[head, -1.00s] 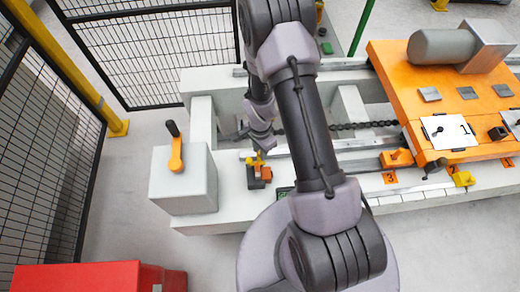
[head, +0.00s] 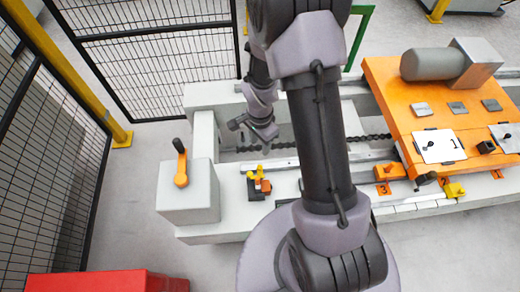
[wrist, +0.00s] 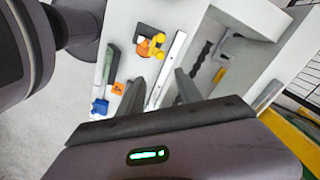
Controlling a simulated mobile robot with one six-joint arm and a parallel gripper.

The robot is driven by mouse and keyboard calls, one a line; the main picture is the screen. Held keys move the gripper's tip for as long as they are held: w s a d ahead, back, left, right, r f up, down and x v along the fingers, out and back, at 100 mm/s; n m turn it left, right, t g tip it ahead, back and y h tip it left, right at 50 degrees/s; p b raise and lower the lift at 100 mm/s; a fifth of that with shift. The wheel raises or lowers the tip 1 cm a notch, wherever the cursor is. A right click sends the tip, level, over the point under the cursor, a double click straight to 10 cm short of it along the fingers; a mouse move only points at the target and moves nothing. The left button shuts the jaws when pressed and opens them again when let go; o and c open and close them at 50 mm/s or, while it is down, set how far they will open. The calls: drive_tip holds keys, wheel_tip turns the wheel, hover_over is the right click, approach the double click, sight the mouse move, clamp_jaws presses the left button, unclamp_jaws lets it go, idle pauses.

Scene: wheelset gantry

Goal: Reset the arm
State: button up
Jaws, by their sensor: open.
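My arm reaches up from its base and over the white gantry bed (head: 230,215) in the head view. My gripper (head: 250,135) hangs above the recess of the bed, beyond a small orange and yellow clamp (head: 258,183). In the wrist view my gripper (wrist: 160,90) has its two dark fingers apart, with nothing between them. The clamp (wrist: 150,45) lies past the fingertips there, apart from them.
A grey box with an orange lever (head: 181,168) stands at the bed's left end. An orange table (head: 395,100) with a grey motor (head: 437,64) is at the right. Mesh fencing (head: 150,60) closes the left and back. A red box (head: 100,284) sits front left.

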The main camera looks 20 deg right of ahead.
drive_tip(key=shift+r, duration=0.8)
